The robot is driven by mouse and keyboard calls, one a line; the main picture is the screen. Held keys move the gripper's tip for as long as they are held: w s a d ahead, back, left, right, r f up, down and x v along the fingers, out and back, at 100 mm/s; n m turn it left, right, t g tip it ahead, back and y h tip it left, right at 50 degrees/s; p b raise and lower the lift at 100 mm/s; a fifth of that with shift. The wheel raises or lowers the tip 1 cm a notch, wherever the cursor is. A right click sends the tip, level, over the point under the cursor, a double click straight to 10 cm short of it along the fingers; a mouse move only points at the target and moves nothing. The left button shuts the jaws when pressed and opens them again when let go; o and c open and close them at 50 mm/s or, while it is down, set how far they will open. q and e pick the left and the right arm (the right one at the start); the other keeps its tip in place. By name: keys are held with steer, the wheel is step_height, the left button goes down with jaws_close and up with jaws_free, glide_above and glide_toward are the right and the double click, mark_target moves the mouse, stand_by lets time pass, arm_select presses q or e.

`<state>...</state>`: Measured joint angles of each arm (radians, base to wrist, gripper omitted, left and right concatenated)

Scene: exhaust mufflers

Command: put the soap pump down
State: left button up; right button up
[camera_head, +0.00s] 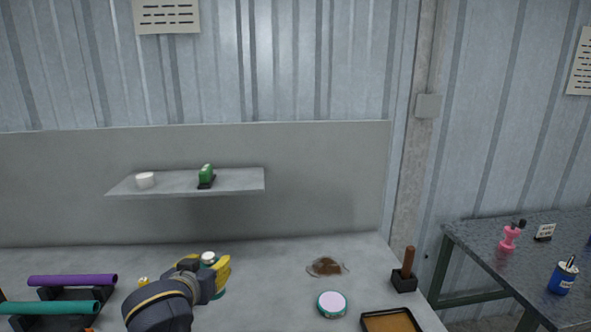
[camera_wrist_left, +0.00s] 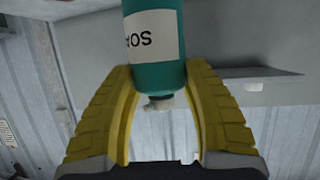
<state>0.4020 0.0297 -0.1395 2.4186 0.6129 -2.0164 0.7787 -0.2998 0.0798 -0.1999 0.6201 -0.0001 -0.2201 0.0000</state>
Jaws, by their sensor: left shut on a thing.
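My left gripper (camera_head: 208,270) is low over the workbench, left of its middle. Its yellow fingers are shut around the soap pump (camera_head: 220,293), a teal bottle mostly hidden behind the gripper in the head view. A pale top shows just above the fingers. In the left wrist view the soap pump (camera_wrist_left: 155,50) shows a white label with dark letters and a pale nozzle, between the two fingers (camera_wrist_left: 158,75). It looks roughly upright. I cannot tell whether its base touches the bench. My right gripper is not in view.
Purple (camera_head: 72,281) and teal (camera_head: 50,307) tubes lie on a black rack at left. A brown spill (camera_head: 327,266), round tin (camera_head: 332,304), brown-topped tray (camera_head: 390,320) and wooden-handled tool (camera_head: 407,268) are at right. A shelf (camera_head: 230,183) overhangs the bench; free surface lies behind the gripper.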

arm_select(q)
steer(key=s+f, duration=0.4)
steer(key=f, duration=0.4)
steer(key=shift+s+a, duration=0.1)
steer(key=shift+n+y, duration=0.5)
steer(key=shift+y, duration=0.1)
steer(key=w+r, duration=0.1)
steer(key=r, duration=0.1)
steer(key=w+a+r, duration=0.1)
steer(key=r, duration=0.1)
steer(key=w+r, duration=0.1)
steer(key=r, duration=0.1)
steer(key=shift+a+r, duration=0.2)
steer(key=w+a+r+n+y, duration=0.3)
steer(key=a+r, duration=0.3)
steer(key=a, duration=0.1)
steer(key=s+a+f+n+g+y, duration=0.1)
steer(key=s+a+n+g+y, duration=0.15)
steer(key=a, duration=0.45)
steer(key=s+a+n+g+y, duration=0.2)
steer(key=s+a+n+y, duration=0.15)
steer(key=a, duration=0.35)
steer(key=shift+n+g+y, duration=0.25)
steer(key=shift+n+y, duration=0.05)
steer(key=shift+y, duration=0.1)
steer(key=f, duration=2)
steer(key=shift+w, duration=0.2)
steer(key=shift+d+f, duration=0.1)
steer(key=shift+f, duration=0.05)
